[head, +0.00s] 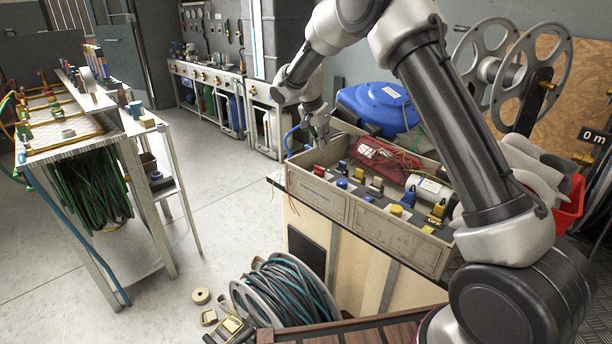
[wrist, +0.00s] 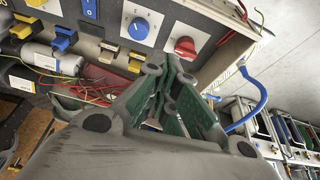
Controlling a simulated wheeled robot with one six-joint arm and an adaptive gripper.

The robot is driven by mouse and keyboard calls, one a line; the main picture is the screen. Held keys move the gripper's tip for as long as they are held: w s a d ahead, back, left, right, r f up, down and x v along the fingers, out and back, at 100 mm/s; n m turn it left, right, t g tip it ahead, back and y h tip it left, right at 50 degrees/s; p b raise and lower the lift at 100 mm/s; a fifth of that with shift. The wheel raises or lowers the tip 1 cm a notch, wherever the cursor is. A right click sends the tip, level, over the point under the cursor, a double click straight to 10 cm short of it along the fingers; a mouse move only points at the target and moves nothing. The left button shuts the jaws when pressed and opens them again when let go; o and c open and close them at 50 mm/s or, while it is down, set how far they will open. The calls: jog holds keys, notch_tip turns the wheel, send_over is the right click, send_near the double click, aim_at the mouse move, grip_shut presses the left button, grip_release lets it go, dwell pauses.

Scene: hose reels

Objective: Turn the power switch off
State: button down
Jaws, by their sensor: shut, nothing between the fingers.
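A grey control box (head: 392,222) stands on a bench, with a row of switches and dials along its front. In the wrist view its panel shows a blue rocker switch (wrist: 90,10) marked I at the top edge, a blue dial (wrist: 138,28) on a white plate and a red dial (wrist: 185,47). The frames do not make clear which one is the power switch. My gripper (head: 320,128) is above the far left end of the box.
A hose reel (head: 285,290) lies on the floor in front.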

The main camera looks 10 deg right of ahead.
send_near(316, 172)
jog(key=s+r, duration=0.2)
jog(key=s, duration=0.1)
jog(key=shift+m, duration=0.3)
jog(key=x, duration=1)
jog(key=shift+a, duration=0.35)
